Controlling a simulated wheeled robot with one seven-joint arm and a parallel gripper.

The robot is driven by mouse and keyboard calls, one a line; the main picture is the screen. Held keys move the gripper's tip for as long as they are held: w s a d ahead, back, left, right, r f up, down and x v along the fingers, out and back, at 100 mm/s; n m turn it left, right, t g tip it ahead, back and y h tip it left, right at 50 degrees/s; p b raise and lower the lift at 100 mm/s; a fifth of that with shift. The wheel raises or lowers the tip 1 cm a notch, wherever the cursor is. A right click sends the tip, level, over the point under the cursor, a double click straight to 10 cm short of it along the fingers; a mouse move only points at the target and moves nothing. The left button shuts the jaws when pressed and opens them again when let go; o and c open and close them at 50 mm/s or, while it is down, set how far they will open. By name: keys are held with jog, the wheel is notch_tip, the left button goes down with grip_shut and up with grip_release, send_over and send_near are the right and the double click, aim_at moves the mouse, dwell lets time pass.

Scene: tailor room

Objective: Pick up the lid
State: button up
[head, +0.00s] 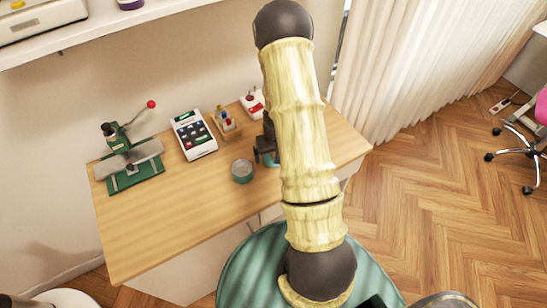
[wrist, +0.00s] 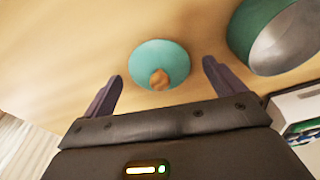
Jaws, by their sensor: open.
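The lid (wrist: 158,62) is a round teal disc with a small brown knob in the wrist view. It lies on the wooden table, ahead of and between my fingers. My gripper (wrist: 162,76) is open, with one dark finger on each side of the lid's near part and nothing held. In the head view the lid (head: 270,160) shows only in part as a teal patch beside my dark gripper; my arm hides the rest. I cannot tell whether the fingers touch it.
An open teal pot (wrist: 281,40) stands right of the lid; in the head view it is left of my gripper (head: 242,171). A white keypad device (head: 195,136), a small bottle rack (head: 227,124) and a green press (head: 130,165) stand behind. The table's front left (head: 150,235) is clear.

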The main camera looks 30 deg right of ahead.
dwell(0.3)
jog(key=c, duration=1)
jog(key=shift+r, duration=0.15)
jog(key=shift+c, duration=0.2)
notch_tip(320, 180, up, 10)
jog(key=shift+p, duration=0.35)
